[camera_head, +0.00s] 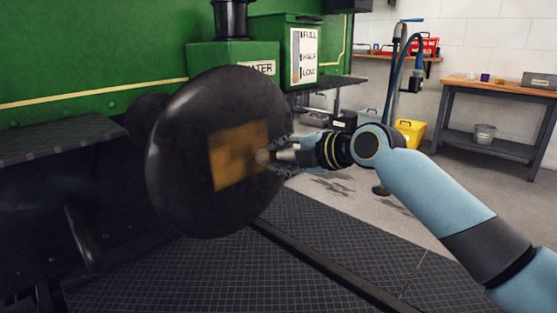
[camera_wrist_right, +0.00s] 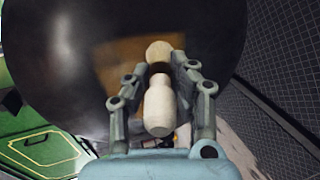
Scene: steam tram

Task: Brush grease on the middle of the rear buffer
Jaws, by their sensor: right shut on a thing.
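The rear buffer (camera_head: 178,180) is a large round black disc, facing me in the head view. It fills the top of the right wrist view (camera_wrist_right: 60,70). A brown-orange rectangular patch (camera_head: 232,157) covers its middle. My right gripper (camera_head: 276,157) is at the right edge of the patch, shut on a brush with a pale wooden handle (camera_wrist_right: 158,105). The brush's round tan head (camera_wrist_right: 159,51) is over the patch; I cannot tell whether it touches. The fingers hide part of the brush. My left gripper is not in view.
Behind the buffer stands the green tram body (camera_head: 90,50) with a water box (camera_head: 220,58) and a level gauge (camera_head: 303,55). A dark bar (camera_head: 320,265) runs low to the right. A workbench (camera_head: 490,95) and a yellow bucket (camera_head: 410,132) stand farther back.

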